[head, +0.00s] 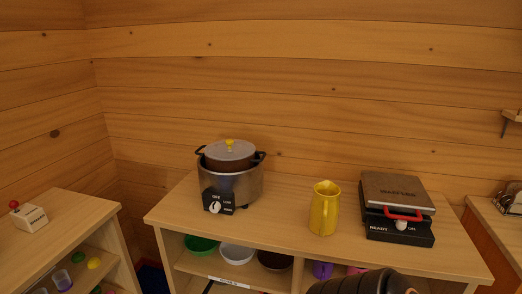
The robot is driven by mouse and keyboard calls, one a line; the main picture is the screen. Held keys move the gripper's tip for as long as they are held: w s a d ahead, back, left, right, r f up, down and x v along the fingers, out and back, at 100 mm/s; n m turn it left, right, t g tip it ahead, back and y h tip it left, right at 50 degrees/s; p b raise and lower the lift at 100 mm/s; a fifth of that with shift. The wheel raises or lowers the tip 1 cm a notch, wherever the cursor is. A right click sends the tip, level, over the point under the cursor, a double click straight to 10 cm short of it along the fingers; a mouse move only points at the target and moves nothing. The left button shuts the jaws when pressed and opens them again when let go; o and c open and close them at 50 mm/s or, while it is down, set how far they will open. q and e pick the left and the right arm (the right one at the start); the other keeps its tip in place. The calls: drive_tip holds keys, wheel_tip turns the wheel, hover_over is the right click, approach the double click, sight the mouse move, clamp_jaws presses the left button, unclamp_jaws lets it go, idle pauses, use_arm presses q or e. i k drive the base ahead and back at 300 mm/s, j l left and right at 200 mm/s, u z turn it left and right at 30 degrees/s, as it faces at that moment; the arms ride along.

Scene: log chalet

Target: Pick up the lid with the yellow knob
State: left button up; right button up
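The grey lid (243,151) has a yellow knob (229,143) at its top centre. It lies on the dark inner pot (228,166) of a metal cooker (241,189), which stands on the left part of the wooden counter. The lid looks slightly tilted; whether it is fully seated is hard to tell. Neither of my grippers shows. A dark ribbed part at the bottom edge, right of centre, looks like one of my arm links.
A yellow pitcher (323,214) stands on the counter (281,210), with a waffle iron (395,193) to its right. Bowls (237,254) fill the shelf below. A second shelf unit (72,218) stands at left with a gap between. Counter between cooker and pitcher is clear.

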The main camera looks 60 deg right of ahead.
sight(224, 149)
drive_tip(key=z, duration=1.85)
drive_tip(key=i+j+z, duration=0.1)
drive_tip(key=z, duration=0.3)
drive_tip(key=i, duration=0.05)
